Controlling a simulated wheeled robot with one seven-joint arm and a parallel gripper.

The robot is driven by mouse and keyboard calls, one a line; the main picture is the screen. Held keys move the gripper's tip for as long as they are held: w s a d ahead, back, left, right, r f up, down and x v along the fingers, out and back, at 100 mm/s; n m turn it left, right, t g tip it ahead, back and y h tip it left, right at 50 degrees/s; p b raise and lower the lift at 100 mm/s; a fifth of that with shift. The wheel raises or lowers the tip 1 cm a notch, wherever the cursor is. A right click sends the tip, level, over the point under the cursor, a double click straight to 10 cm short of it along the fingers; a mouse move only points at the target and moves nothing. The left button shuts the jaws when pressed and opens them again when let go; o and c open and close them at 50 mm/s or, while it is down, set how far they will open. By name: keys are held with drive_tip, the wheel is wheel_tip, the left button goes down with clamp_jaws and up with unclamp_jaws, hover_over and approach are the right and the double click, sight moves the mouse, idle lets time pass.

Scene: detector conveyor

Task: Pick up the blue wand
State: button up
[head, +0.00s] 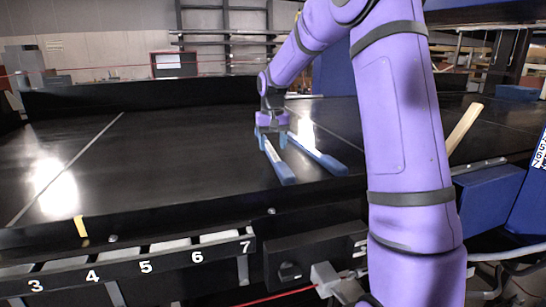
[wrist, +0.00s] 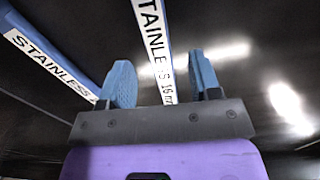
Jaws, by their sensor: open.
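Two blue wands with white labels lie on the black conveyor belt (head: 170,140). In the head view, one wand (head: 279,166) runs from just under my gripper toward the front, and the other wand (head: 322,157) lies to its right. My gripper (head: 270,131) is open and points down over the wands. In the wrist view, one labelled wand (wrist: 152,42) passes between my spread fingers (wrist: 161,75), with a gap to each visible. The second wand (wrist: 50,55), marked STAINLESS, lies left of the fingers. Height above the wand is hard to tell.
A dark front rail with a row of numbered slots (head: 146,266) edges the belt. A wooden stick (head: 465,128) stands tilted at the right, near blue boxes (head: 490,197). The left part of the belt is clear.

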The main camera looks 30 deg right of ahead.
sight(273, 154)
drive_tip(key=shift+f, duration=1.6)
clamp_jaws()
drive_tip(key=shift+r, duration=0.1)
